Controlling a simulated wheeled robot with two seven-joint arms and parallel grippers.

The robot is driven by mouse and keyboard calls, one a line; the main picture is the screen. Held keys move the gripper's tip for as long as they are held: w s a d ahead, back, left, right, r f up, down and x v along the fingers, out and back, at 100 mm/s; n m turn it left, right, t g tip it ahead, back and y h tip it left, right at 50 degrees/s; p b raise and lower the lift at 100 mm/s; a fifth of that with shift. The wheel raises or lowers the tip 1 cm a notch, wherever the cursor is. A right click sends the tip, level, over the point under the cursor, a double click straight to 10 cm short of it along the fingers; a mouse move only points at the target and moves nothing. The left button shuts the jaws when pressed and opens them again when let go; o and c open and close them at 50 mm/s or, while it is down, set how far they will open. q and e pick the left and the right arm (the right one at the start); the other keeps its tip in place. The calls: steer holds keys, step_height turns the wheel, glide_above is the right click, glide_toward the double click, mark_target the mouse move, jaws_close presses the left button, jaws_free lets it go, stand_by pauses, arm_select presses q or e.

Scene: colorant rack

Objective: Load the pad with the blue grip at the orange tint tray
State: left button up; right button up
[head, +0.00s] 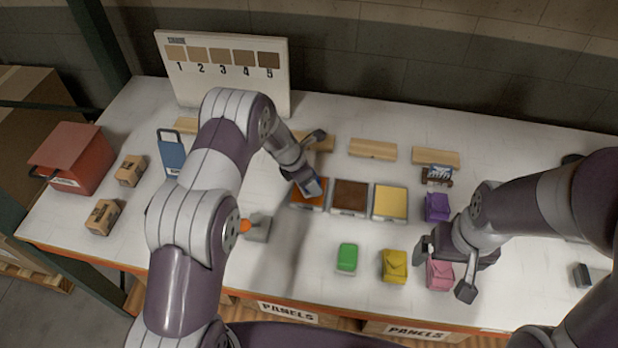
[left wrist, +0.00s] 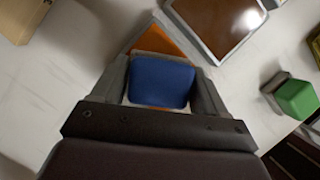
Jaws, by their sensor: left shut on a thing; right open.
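My left gripper (head: 303,178) is shut on the pad with the blue grip (head: 311,188). The blue grip (left wrist: 160,82) sits between both fingers in the left wrist view. The pad is over the orange tint tray (head: 307,206), whose orange surface (left wrist: 155,42) shows beyond the grip. Whether the pad's underside touches the tint is hidden. My right gripper (head: 447,268) is open and empty, with its fingers about the pink block (head: 440,277) at the front right; I cannot tell its height above it.
A brown tray (head: 350,197) and a yellow tray (head: 390,203) stand to the right. Green (head: 347,258), yellow (head: 394,267) and purple (head: 437,207) gripped pads stand nearby. Wooden boards (head: 373,149) lie behind. A numbered sample board (head: 225,75) stands at the back.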

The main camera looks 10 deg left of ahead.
arm_select(q)
steer(key=shift+f+b, duration=0.35)
steer(key=shift+f, duration=0.15)
stand_by(0.5)
steer(key=shift+s, duration=0.1)
stand_by(0.7)
step_height(320, 180, up, 7)
steer(key=p, duration=0.6)
stand_by(0.4)
steer(key=shift+f, duration=0.1)
